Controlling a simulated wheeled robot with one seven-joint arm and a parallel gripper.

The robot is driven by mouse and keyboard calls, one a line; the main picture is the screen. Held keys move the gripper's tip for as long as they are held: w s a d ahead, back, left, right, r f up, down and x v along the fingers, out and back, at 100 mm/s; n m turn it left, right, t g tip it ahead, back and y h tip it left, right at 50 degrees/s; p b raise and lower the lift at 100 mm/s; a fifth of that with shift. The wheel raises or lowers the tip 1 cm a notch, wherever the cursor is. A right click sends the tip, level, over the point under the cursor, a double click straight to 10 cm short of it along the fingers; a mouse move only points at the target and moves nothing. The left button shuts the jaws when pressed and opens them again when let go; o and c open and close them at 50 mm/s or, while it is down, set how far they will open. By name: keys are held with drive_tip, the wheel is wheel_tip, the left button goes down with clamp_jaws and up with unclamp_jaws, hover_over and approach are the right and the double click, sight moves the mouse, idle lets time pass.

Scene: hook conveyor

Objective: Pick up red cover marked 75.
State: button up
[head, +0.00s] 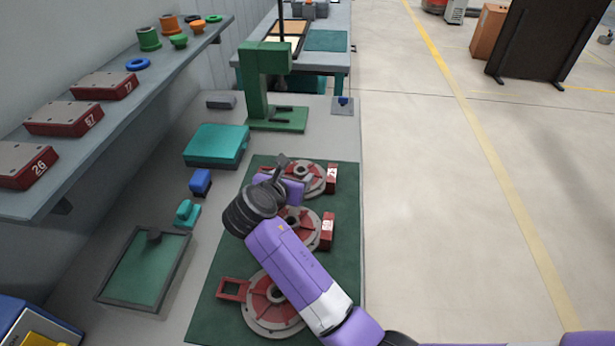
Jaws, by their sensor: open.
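Three red covers with grey tops stand on the wall shelf. The front one reads 26 (28,166), the middle one looks like 57 or 67 (64,119), and the far one looks like 77 (104,86). Two smaller red numbered pieces sit at the right sides of round housings on the green mat: a far one (332,178) and a middle one (327,231). Their numbers are sideways and too small to read surely, so I cannot tell which cover is 75. My gripper (281,168) is open above the far housing, partly hidden by its own wrist.
Three round red-and-grey housings lie on the mat (206,317); the near one (270,303) has an open red frame at its left. A green press (255,85), teal case (216,145) and dark-rimmed tray (124,301) stand on the bench.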

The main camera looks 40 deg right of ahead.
sight(300, 170)
drive_tip(key=x, duration=0.3)
drive_tip(key=shift+d, duration=0.2)
clamp_jaws()
idle(1.2)
drive_tip(key=shift+w+r, duration=0.1)
drive_tip(key=shift+r, duration=0.05)
